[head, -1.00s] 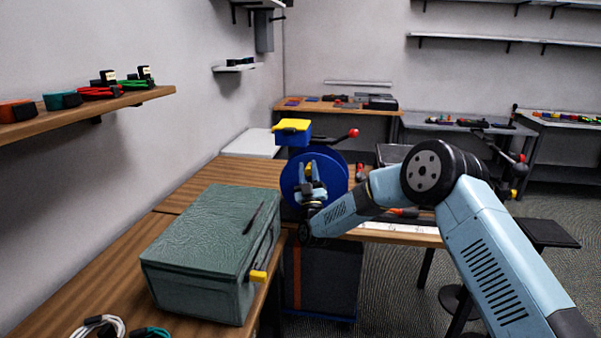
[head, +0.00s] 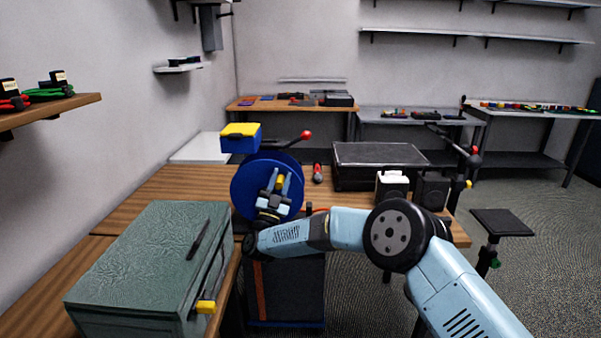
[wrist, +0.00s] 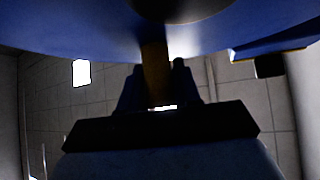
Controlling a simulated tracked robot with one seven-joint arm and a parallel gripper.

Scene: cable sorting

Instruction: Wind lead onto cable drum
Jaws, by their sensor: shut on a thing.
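The cable drum is a blue round reel (head: 247,180) standing upright on the wooden bench. My gripper (head: 281,180) is in front of its face, a little right of centre. Its jaws are shut on a small yellow-orange handle-like piece (head: 280,183). In the wrist view this piece (wrist: 155,75) stands between my gripper's dark fingers (wrist: 155,66), right under the blue drum rim (wrist: 90,38). I cannot tell how the piece joins the drum. The lead cannot be made out clearly; a thin red-orange strip (head: 321,210) shows just right of my gripper.
A yellow-topped blue box (head: 240,138) and a red-knobbed lever (head: 305,135) are at the drum's top. A green case (head: 150,255) stands front left. A dark tray (head: 380,160) and a white-topped block (head: 392,183) are to the right. A red-handled tool (head: 318,173) lies behind.

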